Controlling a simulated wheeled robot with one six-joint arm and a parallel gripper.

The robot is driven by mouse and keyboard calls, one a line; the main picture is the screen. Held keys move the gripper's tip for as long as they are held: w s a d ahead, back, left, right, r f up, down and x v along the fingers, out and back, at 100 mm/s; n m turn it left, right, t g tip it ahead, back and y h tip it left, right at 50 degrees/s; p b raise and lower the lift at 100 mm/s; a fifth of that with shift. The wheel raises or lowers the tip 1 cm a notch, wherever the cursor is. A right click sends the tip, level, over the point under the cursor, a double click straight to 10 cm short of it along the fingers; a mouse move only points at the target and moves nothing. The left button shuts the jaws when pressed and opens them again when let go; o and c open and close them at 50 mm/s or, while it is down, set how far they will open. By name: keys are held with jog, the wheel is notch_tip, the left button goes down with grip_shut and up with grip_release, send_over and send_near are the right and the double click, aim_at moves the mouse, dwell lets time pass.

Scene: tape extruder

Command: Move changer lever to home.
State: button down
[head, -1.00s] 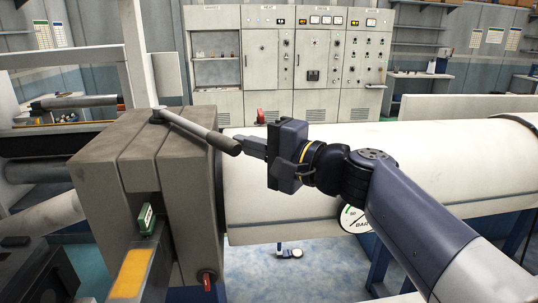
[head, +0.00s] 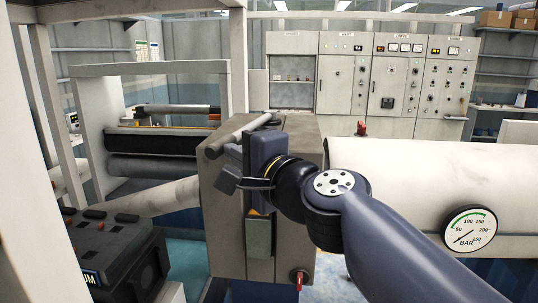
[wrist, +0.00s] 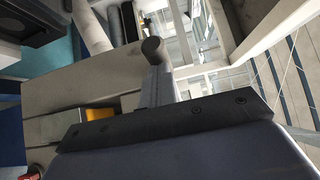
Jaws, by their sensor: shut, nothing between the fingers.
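The changer lever (head: 240,135) is a grey round bar on top of the grey block (head: 228,215). In the head view it points left and toward me from its mount at the block's back, with its blunt end past the block's left edge. My gripper is shut and empty, and its body hides much of the fingers in the head view. In the wrist view the fingers (wrist: 156,88) show just below the lever's rounded end (wrist: 153,48). They look close to it; I cannot tell whether they touch.
A white barrel (head: 400,185) with a round pressure gauge (head: 470,229) lies to the right. A white frame post (head: 238,60) stands behind the lever. A dark control box (head: 115,250) is at lower left. Cabinets (head: 345,75) line the back.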

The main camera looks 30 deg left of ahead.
jog(key=shift+s+a, duration=0.35)
jog(key=shift+a, duration=0.55)
jog(key=shift+s+a+r, duration=0.1)
